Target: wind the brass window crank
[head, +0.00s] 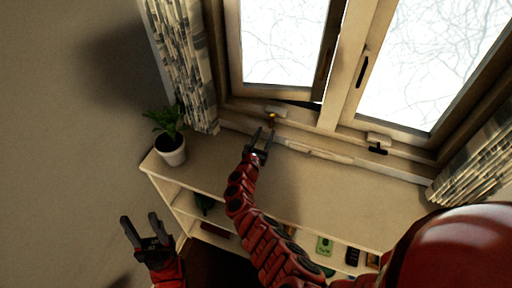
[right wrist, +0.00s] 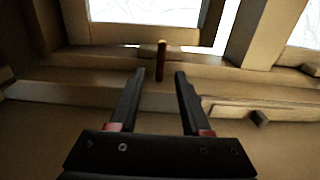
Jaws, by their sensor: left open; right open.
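The window crank (head: 271,119) sits on the sill below the left window sash (head: 283,45), small in the head view. In the right wrist view the crank (right wrist: 160,62) shows as a dark reddish upright handle with a brass-coloured top. My right gripper (head: 264,132) is open and reaches toward the crank. In the right wrist view its fingertips (right wrist: 160,74) lie on either side of the handle's line, with the handle seen between them; contact is not visible. My left gripper (head: 139,217) is open and empty at the lower left, away from the window. The left sash stands slightly ajar.
A potted plant (head: 172,150) stands on the left end of the shelf top (head: 330,185). Patterned curtains (head: 187,65) hang at both sides. A second dark crank (head: 378,149) is below the right window. The shelf top between is mostly clear.

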